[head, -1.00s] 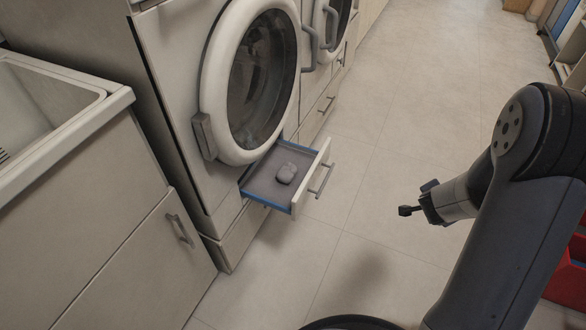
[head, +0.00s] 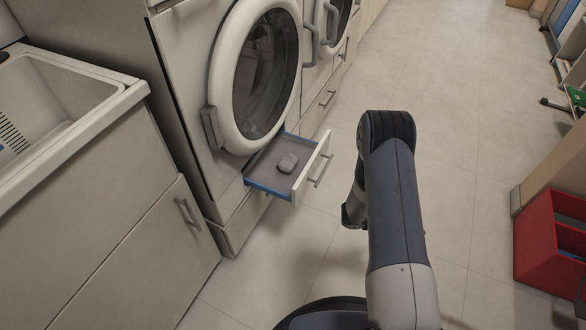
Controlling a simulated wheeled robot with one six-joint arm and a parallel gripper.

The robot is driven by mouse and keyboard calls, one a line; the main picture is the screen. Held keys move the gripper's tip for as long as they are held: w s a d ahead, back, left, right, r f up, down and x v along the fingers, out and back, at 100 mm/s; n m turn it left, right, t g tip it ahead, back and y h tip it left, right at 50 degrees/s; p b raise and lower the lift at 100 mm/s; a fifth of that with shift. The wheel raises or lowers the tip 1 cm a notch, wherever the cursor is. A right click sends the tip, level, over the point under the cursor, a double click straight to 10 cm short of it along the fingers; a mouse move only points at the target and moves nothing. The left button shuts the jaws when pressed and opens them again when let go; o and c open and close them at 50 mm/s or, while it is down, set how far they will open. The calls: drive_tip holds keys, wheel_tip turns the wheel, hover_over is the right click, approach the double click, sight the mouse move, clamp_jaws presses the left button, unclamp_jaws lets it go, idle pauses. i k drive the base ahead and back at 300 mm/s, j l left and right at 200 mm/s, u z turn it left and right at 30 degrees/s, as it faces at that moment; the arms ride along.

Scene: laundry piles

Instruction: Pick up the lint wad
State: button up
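The lint wad (head: 288,163) is a small grey lump. It lies on the floor of the open drawer (head: 268,190) under the front washing machine. The drawer has a grey inside, a blue edge and a pale front with a bar handle. My gripper (head: 350,215) is to the right of the drawer, apart from it and from the wad. It is small, dark and partly hidden by my own arm, so its fingers cannot be made out.
The washing machine's round door (head: 255,75) is above the drawer. A sink cabinet (head: 110,240) stands at the left. A red bin (head: 545,245) and shelving are at the right. The tiled floor (head: 440,110) between is clear.

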sight(288, 163)
drive_tip(key=i+u, duration=0.1)
drive_tip(key=u, duration=1.7)
drive_tip(key=i+l+u, duration=0.15)
drive_tip(key=l, duration=0.35)
drive_tip(key=l+u, duration=0.2)
drive_tip(key=l, duration=0.35)
